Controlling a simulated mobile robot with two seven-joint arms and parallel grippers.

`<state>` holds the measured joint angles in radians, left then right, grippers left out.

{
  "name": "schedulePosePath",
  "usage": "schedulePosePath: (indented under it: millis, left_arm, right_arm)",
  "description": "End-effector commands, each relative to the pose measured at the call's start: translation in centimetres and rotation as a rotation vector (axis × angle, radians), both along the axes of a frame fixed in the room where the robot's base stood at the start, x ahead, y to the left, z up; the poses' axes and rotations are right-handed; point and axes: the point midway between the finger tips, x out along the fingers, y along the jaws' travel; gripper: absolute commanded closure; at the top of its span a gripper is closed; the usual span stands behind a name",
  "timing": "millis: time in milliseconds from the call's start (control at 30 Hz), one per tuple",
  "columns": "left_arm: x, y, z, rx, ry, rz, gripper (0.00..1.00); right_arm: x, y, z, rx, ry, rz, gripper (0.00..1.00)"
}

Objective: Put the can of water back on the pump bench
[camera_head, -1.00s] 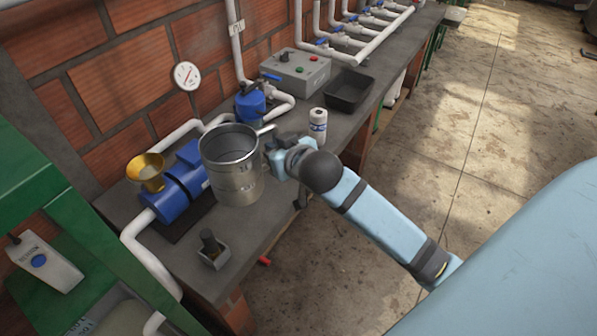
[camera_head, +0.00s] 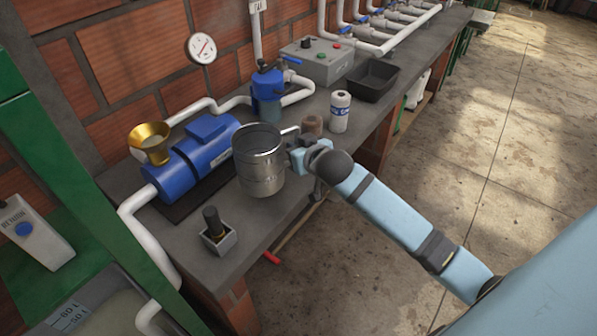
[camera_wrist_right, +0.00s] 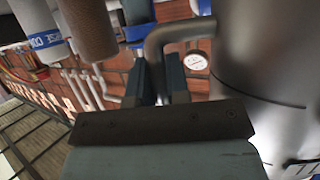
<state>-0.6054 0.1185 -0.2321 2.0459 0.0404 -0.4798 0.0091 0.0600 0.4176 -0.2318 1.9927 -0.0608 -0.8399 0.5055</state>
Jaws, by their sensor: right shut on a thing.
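The metal can (camera_head: 259,172) is a silver open-topped cylinder with a side handle. It stands upright over the grey pump bench (camera_head: 205,260), in front of the blue pump motor; I cannot tell if its base touches the bench top. My right gripper (camera_head: 293,148) is shut on the can's handle, on the can's right side. In the right wrist view the can's wall (camera_wrist_right: 265,60) fills the right, and the bent handle (camera_wrist_right: 178,32) runs down between my fingers (camera_wrist_right: 164,85). The can's contents cannot be made out. My left gripper is out of view.
Close behind the gripper stand a brown cylinder (camera_head: 313,125) and a white-and-blue container (camera_head: 340,112). The blue motor (camera_head: 200,160) with a brass funnel (camera_head: 151,143) is left of the can. A small grey box (camera_head: 217,238) sits nearer the front. Bare bench lies between box and can.

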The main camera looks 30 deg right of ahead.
Motion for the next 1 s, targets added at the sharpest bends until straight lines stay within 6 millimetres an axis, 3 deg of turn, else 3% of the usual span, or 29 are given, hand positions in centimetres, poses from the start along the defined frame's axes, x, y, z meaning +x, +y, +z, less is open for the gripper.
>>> schedulePosePath:
  millis: [100,367,600,967,1000]
  left_arm:
    - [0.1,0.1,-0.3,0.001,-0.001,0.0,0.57]
    - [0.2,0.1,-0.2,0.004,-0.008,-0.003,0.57]
    - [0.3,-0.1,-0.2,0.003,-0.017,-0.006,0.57]
    - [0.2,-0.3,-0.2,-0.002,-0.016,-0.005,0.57]
    - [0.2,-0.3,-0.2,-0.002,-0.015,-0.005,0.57]
  right_arm:
    - [0.0,0.0,-2.4,0.0,0.001,0.001,1.0]
    - [0.0,0.0,-4.4,0.001,0.0,0.0,1.0]
    - [0.0,0.0,-7.8,0.001,0.0,0.0,1.0]
    - [0.0,0.0,-8.1,0.001,-0.001,0.001,1.0]
    - [0.0,0.0,-8.2,0.001,0.0,0.0,0.82]
